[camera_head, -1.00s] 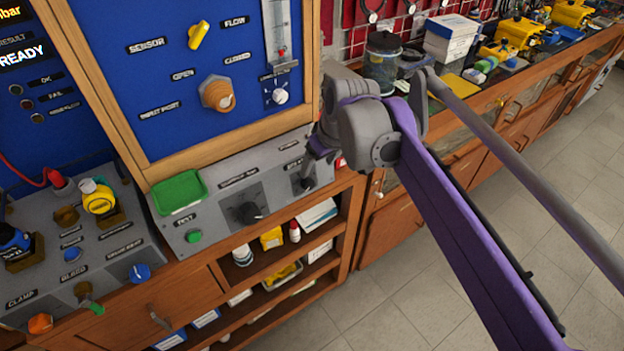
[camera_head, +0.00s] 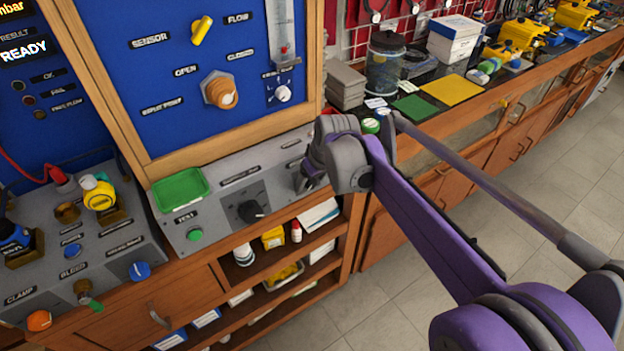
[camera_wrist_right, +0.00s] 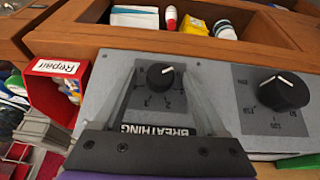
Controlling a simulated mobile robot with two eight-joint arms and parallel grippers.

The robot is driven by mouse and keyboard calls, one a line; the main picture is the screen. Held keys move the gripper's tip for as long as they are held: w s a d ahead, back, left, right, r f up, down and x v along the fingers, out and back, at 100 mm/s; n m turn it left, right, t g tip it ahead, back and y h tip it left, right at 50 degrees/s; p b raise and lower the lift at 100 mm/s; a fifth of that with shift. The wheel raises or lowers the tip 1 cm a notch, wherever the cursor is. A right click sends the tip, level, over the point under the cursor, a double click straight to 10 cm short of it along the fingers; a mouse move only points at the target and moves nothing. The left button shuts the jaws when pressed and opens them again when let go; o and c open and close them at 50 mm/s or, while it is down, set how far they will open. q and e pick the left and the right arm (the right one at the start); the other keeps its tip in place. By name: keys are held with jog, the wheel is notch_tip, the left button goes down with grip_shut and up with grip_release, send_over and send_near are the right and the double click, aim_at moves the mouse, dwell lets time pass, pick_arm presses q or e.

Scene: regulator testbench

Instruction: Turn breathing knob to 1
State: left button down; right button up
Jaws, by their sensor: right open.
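The breathing knob (camera_wrist_right: 160,76) is a small round black knob with a white pointer line, on the grey sloped panel in the right wrist view. Its pointer is aimed to the right and slightly up in that picture. A dark scale plate with pale marks lies around it, and its BREATHING label (camera_wrist_right: 158,130) reads upside down. My right gripper (camera_wrist_right: 160,98) is open, its blurred, see-through-looking fingers on either side of the knob. In the head view my right gripper (camera_head: 308,180) is at the panel's right end and hides the knob. Contact cannot be told. My left gripper is not in view.
A larger black knob (camera_wrist_right: 283,90) is beside it; it also shows in the head view (camera_head: 250,211). A red Repair bin (camera_wrist_right: 56,92) is close on the other side. A green tray (camera_head: 180,190) lies on the panel. Open shelves (camera_head: 290,255) are below.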

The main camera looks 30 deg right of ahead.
grip_shut()
dwell(0.4)
jog(key=shift+d+m+y+p, duration=0.3)
jog(key=shift+m+y, duration=0.1)
jog(key=shift+y, duration=0.4)
jog(key=shift+d+m+y, duration=0.15)
jog(key=shift+m+y, duration=0.35)
jog(key=shift+y, duration=0.6)
jog(key=shift+d+f+m+y, duration=0.15)
jog(key=shift+m+y, duration=0.35)
jog(key=shift+y, duration=0.5)
jog(key=shift+f+m+y+b, duration=0.15)
jog(key=shift+m+y+b, duration=0.45)
jog(key=shift+y, duration=0.6)
jog(key=shift+t, duration=0.3)
